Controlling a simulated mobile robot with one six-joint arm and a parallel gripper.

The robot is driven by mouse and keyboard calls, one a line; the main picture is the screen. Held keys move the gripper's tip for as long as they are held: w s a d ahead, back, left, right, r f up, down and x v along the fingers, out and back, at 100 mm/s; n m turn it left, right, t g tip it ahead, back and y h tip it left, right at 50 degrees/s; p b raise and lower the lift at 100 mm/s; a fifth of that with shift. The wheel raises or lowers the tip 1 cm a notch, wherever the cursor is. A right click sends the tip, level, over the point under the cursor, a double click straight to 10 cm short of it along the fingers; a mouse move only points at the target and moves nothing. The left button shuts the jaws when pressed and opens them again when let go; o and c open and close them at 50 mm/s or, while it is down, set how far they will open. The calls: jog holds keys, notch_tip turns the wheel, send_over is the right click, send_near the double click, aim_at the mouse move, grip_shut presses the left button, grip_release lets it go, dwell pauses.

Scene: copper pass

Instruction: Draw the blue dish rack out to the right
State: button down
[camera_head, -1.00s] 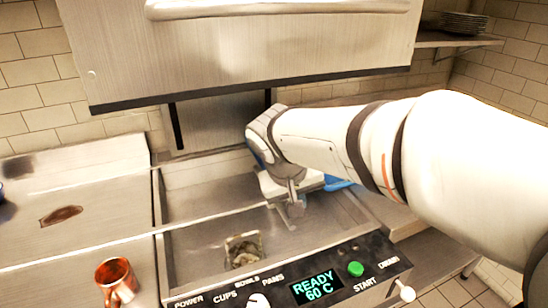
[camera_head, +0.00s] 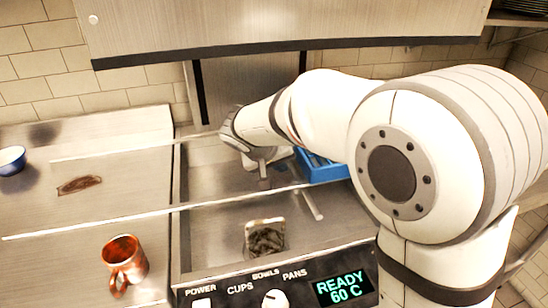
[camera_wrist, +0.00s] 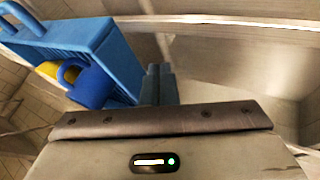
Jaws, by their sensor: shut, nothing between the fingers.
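The blue dish rack (camera_head: 322,168) shows partly at the right of the dishwasher's basin, with my arm hiding much of it. In the wrist view the rack (camera_wrist: 88,42) is at the upper left, with a blue mug (camera_wrist: 92,86) and a yellow piece in it and a blue loop handle (camera_wrist: 22,14) at its far end. My gripper (camera_head: 264,182) is over the basin, left of the rack. In the wrist view its fingers (camera_wrist: 158,84) are together and empty, close beside the rack's near end. I cannot tell whether they touch it.
The dishwasher's hood is raised above. Two thin pale rails (camera_head: 120,221) run across the basin and left counter. A copper mug (camera_head: 124,262) stands front left, a blue bowl (camera_head: 11,160) far left. A strainer (camera_head: 265,238) lies in the basin; the control panel (camera_head: 285,287) is in front.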

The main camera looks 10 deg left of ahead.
jog(key=shift+w+d+f+p, duration=0.1)
jog(key=shift+w+d, duration=0.2)
jog(key=shift+d, duration=0.35)
jog(key=shift+w+d+p, duration=0.1)
jog(key=shift+w+d, duration=0.15)
jog(key=shift+d, duration=0.4)
jog(key=shift+w+d+f+p, duration=0.1)
jog(key=shift+w+d, duration=0.2)
jog(key=shift+d, duration=0.35)
jog(key=shift+d, duration=0.1)
